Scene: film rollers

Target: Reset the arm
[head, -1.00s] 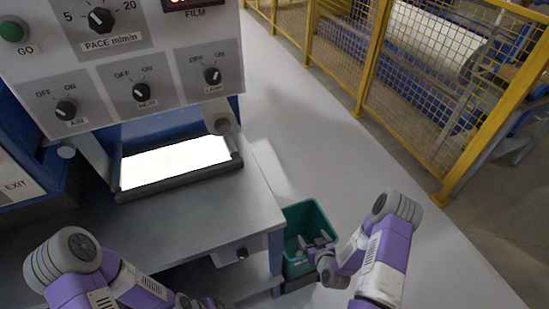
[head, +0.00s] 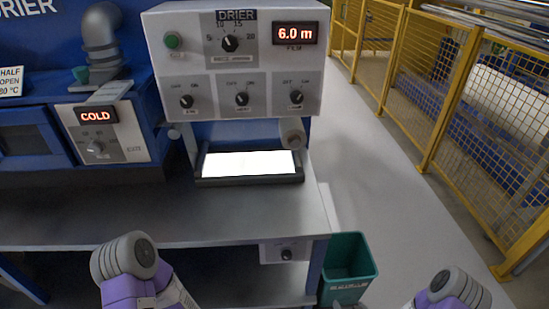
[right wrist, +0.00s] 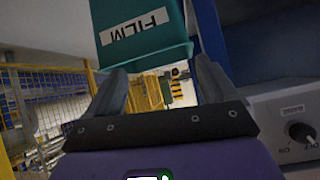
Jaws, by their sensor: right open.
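My right gripper (right wrist: 160,78) is open in the right wrist view, its two dark fingers apart with nothing held between them. Beyond the fingers is a teal bin (right wrist: 150,55) with a white FILM label. In the head view the same bin (head: 364,264) stands on the floor to the right of the bench, and its inside looks dark. My right arm (head: 450,290) shows only as a grey and purple link at the bottom right. My left arm (head: 130,265) comes in at the bottom left, with its gripper out of the picture.
The grey bench (head: 150,220) carries the drier panel (head: 240,65), whose display reads 6.0 m, above a bright lit plate (head: 250,164). A blue cabinet with a COLD display (head: 96,114) is at left. A yellow mesh fence (head: 440,140) runs along the right, with clear floor between.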

